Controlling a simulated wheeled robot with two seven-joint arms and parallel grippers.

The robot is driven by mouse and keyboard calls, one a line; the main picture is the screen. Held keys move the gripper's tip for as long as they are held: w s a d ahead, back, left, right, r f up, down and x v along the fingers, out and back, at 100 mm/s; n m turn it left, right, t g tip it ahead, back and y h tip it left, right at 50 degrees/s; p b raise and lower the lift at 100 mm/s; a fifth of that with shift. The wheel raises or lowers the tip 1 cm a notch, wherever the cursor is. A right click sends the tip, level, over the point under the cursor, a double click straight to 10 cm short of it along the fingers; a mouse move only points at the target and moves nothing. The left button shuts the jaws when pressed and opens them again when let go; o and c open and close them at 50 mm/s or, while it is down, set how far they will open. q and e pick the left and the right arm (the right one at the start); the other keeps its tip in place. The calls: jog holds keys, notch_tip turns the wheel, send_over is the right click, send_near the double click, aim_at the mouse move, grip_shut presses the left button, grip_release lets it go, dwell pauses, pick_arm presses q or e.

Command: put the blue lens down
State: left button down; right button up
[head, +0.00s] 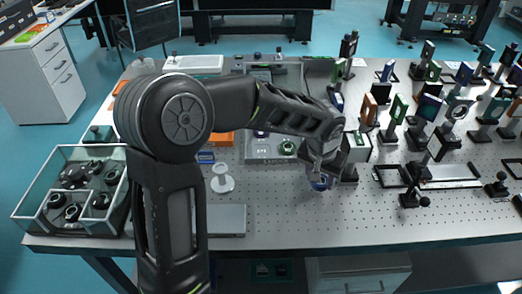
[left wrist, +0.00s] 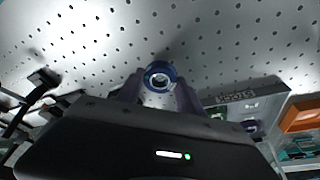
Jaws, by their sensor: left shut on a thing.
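The blue lens (left wrist: 159,76) is a small round mount with a blue rim and clear glass. In the left wrist view it sits between the two fingertips of my left gripper (left wrist: 158,88), which is shut on it. In the head view the lens (head: 320,183) shows just below my left gripper (head: 323,172), over the front middle of the perforated table (head: 290,212). Whether the lens touches the table I cannot tell. My right gripper is not in view.
A white round stand (head: 222,180) and a flat grey plate (head: 228,219) are to the left. A glass-walled box (head: 38,182) stands at far left. Several mounted optics crowd the right. The front middle is bare.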

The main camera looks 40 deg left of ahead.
pick_arm(q)
jog(key=w+a+r+n+p, duration=0.1)
jog(key=a+r+n, duration=0.2)
jog(key=a, duration=0.4)
jog(key=w+a+r+n+y+p, duration=0.1)
jog(key=a+r+n, duration=0.2)
jog(key=a, duration=0.4)
jog(key=w+a+r+n+g+y+p, duration=0.1)
jog(key=a+r+n, duration=0.2)
jog(key=a, duration=0.4)
jog(key=shift+a+r, duration=0.25)
jog(key=shift+r, duration=0.15)
jog(key=shift+f+p, duration=0.45)
jog(key=shift+f, duration=2.7)
notch_tip(320, 180, down, 3)
jog(key=shift+f+p, duration=0.2)
jog(key=shift+p, duration=0.2)
jog(key=shift+f, duration=0.2)
